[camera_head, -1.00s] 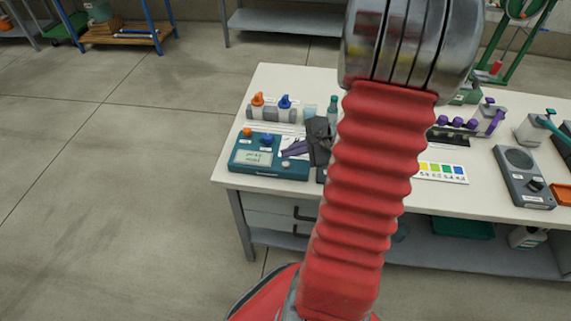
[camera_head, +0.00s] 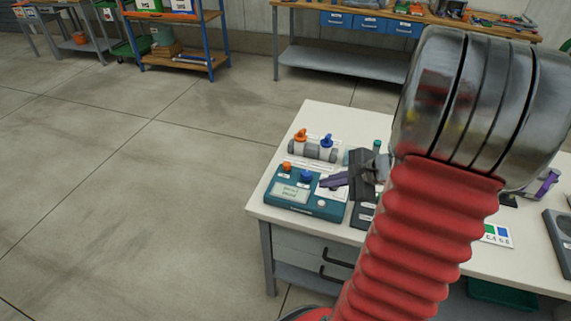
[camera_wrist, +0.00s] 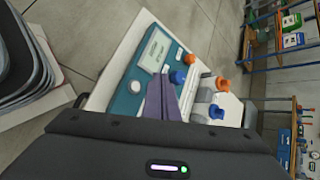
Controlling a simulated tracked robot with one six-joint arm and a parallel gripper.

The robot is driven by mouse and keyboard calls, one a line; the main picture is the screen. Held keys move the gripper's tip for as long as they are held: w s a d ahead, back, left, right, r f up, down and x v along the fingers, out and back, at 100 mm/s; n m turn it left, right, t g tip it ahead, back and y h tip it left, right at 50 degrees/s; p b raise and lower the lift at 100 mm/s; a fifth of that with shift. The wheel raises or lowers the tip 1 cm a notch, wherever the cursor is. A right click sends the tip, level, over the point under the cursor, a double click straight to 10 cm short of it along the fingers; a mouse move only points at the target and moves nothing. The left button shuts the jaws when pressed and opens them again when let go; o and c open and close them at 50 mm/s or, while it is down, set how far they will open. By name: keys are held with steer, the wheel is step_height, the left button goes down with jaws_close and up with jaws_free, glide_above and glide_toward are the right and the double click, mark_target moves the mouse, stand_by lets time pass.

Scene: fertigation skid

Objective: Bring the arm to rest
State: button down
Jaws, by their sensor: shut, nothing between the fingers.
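My gripper (camera_head: 333,181) shows in the head view as a dark body with purple fingers pointing left, over the left end of the white bench. Its fingers are shut with nothing between them. In the wrist view the purple fingers (camera_wrist: 164,98) are together, in front of the teal meter. My red ribbed arm with its large metal joint fills the right side of the head view and hides the middle of the bench.
The white bench (camera_head: 262,207) carries a teal meter (camera_head: 291,196) with orange and blue knobs. Behind it stand orange-topped and blue-topped valves (camera_head: 313,147). A colour chart (camera_head: 496,236) lies right of my arm. Open concrete floor lies left; shelves (camera_head: 178,62) stand behind.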

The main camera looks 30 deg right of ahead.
steer(key=s+a+r+n+g, duration=0.2)
steer(key=s+a+n+g, duration=0.3)
steer(key=s+a+n, duration=0.35)
steer(key=a+r+n+t+h, duration=0.1)
steer(key=a+r+n, duration=0.5)
steer(key=a, duration=0.4)
steer(key=a+r+n+t+h, duration=0.1)
steer(key=a+r+n+h, duration=0.1)
steer(key=a+r+n, duration=0.5)
steer(key=a+n, duration=0.1)
steer(key=a, duration=0.1)
steer(key=shift+s+a+r+n, duration=0.2)
steer(key=shift+s+a+n, duration=0.05)
steer(key=shift+a+n, duration=0.1)
